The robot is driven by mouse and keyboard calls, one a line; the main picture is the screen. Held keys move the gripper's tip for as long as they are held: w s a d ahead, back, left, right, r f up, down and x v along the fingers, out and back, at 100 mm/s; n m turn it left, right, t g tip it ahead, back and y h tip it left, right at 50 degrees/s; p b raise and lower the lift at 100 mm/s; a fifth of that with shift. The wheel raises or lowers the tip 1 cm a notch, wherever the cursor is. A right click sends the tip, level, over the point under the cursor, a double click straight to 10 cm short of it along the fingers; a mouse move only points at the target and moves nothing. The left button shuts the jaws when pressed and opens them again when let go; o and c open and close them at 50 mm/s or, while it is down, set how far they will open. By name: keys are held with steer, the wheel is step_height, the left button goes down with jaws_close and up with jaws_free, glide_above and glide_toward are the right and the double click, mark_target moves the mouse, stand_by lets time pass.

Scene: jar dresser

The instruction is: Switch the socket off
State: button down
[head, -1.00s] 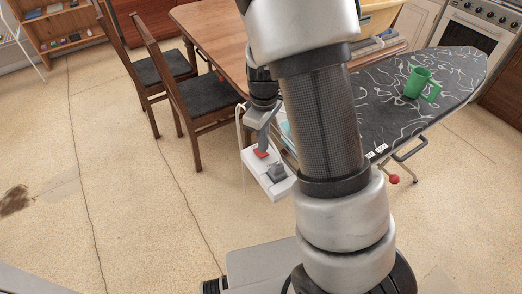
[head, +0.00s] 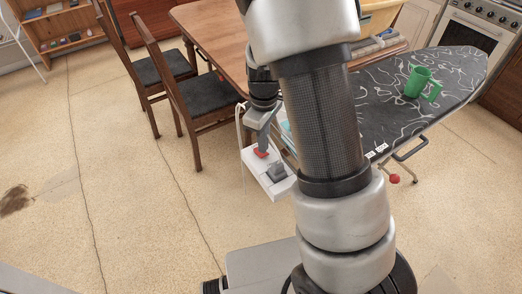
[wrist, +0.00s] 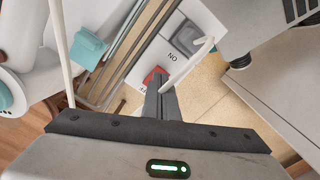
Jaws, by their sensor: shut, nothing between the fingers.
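The socket (head: 268,185) is a white block with a red switch (head: 261,152) and a grey plug (head: 277,172) on it. The wrist view shows the shut fingers (wrist: 161,84) over part of the switch. Whether they press it, I cannot tell.
An ironing board (head: 455,70) with a green mug (head: 418,82) stands to the right. A wooden table (head: 205,25) and chairs (head: 205,97) stand behind. A white cable (wrist: 190,62) crosses beside the plug.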

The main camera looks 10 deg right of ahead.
steer(key=shift+f+b, duration=0.65)
steer(key=shift+f, duration=0.15)
stand_by(0.4)
step_height(320, 180, up, 7)
steer(key=p, duration=0.5)
stand_by(0.6)
steer(key=s+a+r+m+t+y+p, duration=0.1)
steer(key=s+r+m+p, duration=0.15)
steer(key=r, duration=0.65)
steer(key=s+r+m+t+p, duration=0.15)
steer(key=s+r, duration=0.25)
steer(key=r, duration=0.6)
steer(key=s+d+r+m+t+h+p, duration=0.1)
steer(key=s+r+m, duration=0.4)
steer(key=s+r, duration=0.6)
steer(key=shift+s+m+t+p, duration=0.3)
steer(key=shift+s+t+p, duration=0.15)
steer(key=shift+t+p, duration=0.5)
